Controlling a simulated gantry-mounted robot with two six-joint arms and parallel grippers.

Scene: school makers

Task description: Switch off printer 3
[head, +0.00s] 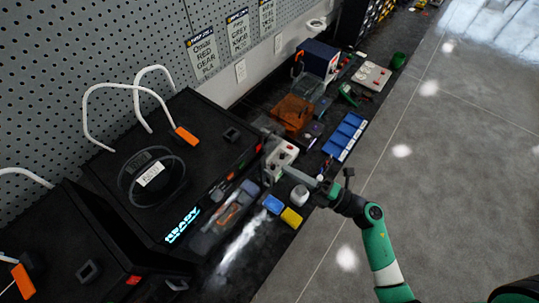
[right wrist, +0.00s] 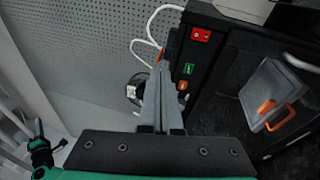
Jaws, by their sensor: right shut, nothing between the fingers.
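A black printer (head: 175,120) with a lit READY display (head: 182,224) stands against the wall in the head view. A red switch (head: 258,148) is at its front right corner; it also shows in the right wrist view (right wrist: 201,36), with a small green-lit panel (right wrist: 188,69) beside it. I cannot read a printer number. My right gripper (head: 288,171) is shut and empty, just right of that corner. In the right wrist view, its fingers (right wrist: 162,66) lie left of the switch, apparently apart from it. My left gripper is not in view.
Another black printer (head: 70,235) with a red switch (head: 133,280) stands at the lower left. A blue box (head: 272,204), a yellow box (head: 291,217) and a white pot (head: 300,195) are near my right arm. Blue bins (head: 344,136) stand farther right. The grey floor is clear.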

